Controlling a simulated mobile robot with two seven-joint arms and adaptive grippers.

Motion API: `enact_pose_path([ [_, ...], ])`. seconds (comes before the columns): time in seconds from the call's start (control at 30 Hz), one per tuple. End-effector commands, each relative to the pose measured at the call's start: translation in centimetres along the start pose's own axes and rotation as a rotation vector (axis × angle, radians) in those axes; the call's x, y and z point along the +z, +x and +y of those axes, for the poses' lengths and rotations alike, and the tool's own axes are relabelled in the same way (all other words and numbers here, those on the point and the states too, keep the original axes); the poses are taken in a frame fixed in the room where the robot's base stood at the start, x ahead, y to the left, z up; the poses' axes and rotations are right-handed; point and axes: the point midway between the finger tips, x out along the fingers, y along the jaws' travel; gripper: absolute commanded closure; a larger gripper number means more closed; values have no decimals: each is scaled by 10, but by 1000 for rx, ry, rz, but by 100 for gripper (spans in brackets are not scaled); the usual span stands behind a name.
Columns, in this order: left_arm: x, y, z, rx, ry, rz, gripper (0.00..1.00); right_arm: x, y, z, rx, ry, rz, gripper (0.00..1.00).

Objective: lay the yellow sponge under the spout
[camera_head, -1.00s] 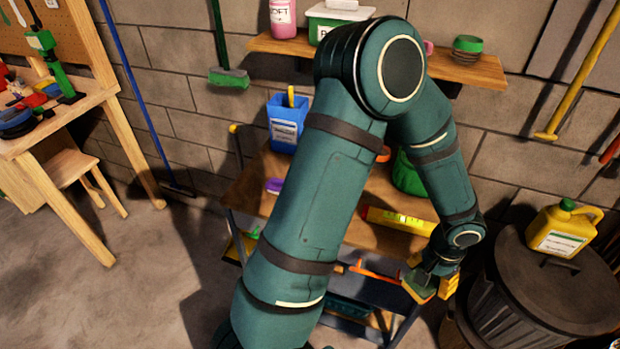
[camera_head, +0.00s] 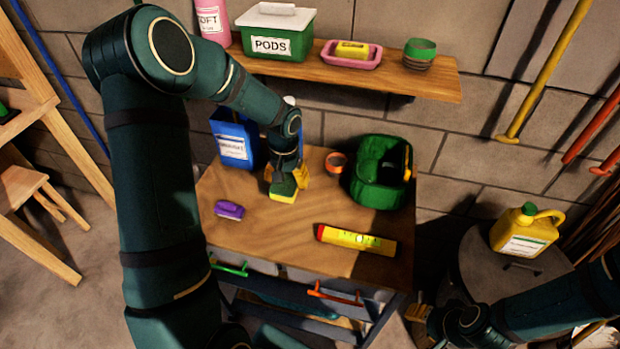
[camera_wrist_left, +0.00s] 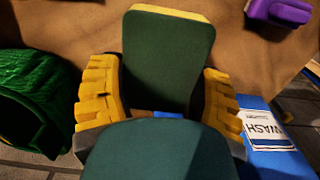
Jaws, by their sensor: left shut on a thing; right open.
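The yellow sponge (camera_head: 284,190) has a dark green pad on its upper face. My left gripper (camera_head: 287,180) is shut on it, low over the wooden bench in front of the blue jug (camera_head: 232,142). In the left wrist view the sponge (camera_wrist_left: 168,60) lies between the yellow fingers, green face toward the camera, with a thin yellow edge at the far end. The blue jug (camera_wrist_left: 270,145), labelled WASH, is to the right there. I cannot make out a spout clearly; the arm covers part of that area. My right gripper (camera_head: 422,322) is open, low at the bench's right.
The bench (camera_head: 270,240) also holds a purple brush (camera_head: 229,210), a yellow level (camera_head: 356,240), an orange ring (camera_head: 336,161) and a green bag (camera_head: 381,175). A shelf (camera_head: 300,70) hangs above. A yellow jug (camera_head: 527,230) stands on a bin to the right.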

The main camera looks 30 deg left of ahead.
Motion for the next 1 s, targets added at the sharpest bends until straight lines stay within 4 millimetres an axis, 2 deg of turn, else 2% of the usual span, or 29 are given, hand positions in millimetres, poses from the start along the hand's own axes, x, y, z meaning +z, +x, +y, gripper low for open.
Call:
enact_pose_path([
  [0.1,-2,6,-8,0,-11,-3,44,0,-2,-1,0,0,-1,53],
  [0.33,-2,47,-8,1,-10,-5,44,1,2,1,0,1,-1,53],
  [0.57,-2,64,-8,0,-10,-2,44,1,2,1,1,1,-1,53],
  [0.8,-2,95,-8,0,-9,-4,44,1,4,1,1,0,-1,53],
  [1.0,-3,98,-8,0,-11,0,44,1,4,1,1,0,-1,53],
])
